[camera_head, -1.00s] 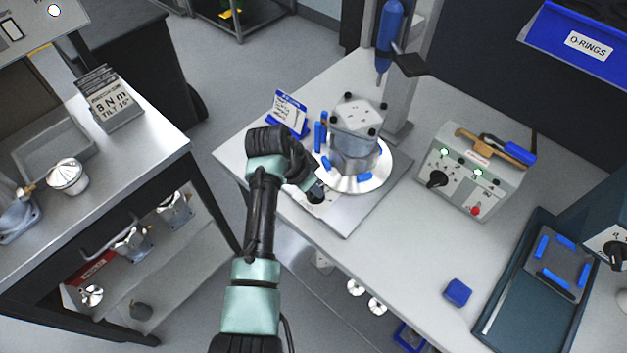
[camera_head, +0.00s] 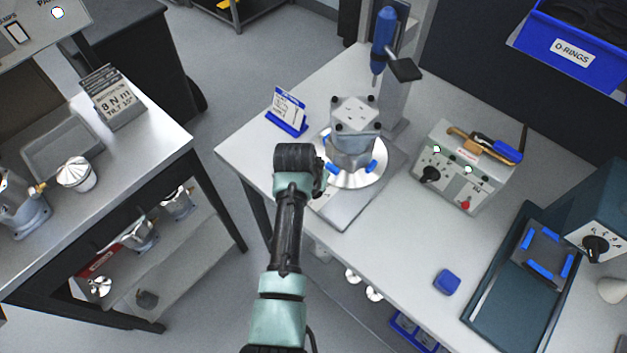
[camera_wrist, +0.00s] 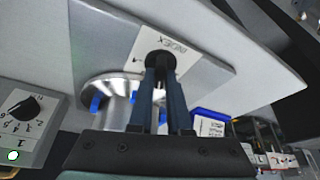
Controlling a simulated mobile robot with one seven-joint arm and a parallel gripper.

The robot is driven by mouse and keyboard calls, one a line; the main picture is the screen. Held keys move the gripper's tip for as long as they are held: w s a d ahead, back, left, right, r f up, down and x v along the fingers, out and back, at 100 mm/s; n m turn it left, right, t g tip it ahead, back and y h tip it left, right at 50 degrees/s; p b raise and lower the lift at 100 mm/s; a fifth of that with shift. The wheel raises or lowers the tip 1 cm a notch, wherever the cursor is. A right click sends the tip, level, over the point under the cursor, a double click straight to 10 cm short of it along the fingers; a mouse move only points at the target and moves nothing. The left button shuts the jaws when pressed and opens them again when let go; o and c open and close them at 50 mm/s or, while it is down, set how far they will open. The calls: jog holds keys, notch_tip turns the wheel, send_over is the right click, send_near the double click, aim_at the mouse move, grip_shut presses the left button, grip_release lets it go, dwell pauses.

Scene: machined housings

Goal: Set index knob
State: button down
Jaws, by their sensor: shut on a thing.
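The index knob (camera_wrist: 160,60) is black and round, on a white label marked INDEX in the wrist view. Its pointer direction cannot be told; one numeral shows beside it. My gripper (camera_wrist: 162,74) is shut on the knob, its two dark fingers reaching down to it. In the head view my wrist hides the fingers and the knob. The label sits on the grey base plate (camera_head: 352,212) of a fixture. A silver round turntable (camera_head: 362,180) with blue clamps carries a machined housing (camera_head: 353,128), just right of my wrist; the turntable also shows in the wrist view (camera_wrist: 112,84).
A blue-framed sign (camera_head: 288,110) stands behind my wrist. A blue driver (camera_head: 384,35) hangs on a column behind the housing. A grey control box (camera_head: 463,170) with a black knob stands right. A blue block (camera_head: 447,281) lies on the clear front bench.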

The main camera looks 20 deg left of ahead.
dwell(0.3)
jog(key=c, duration=0.9)
grip_release()
jog(key=shift+o, duration=0.2)
jog(key=v, duration=1.3)
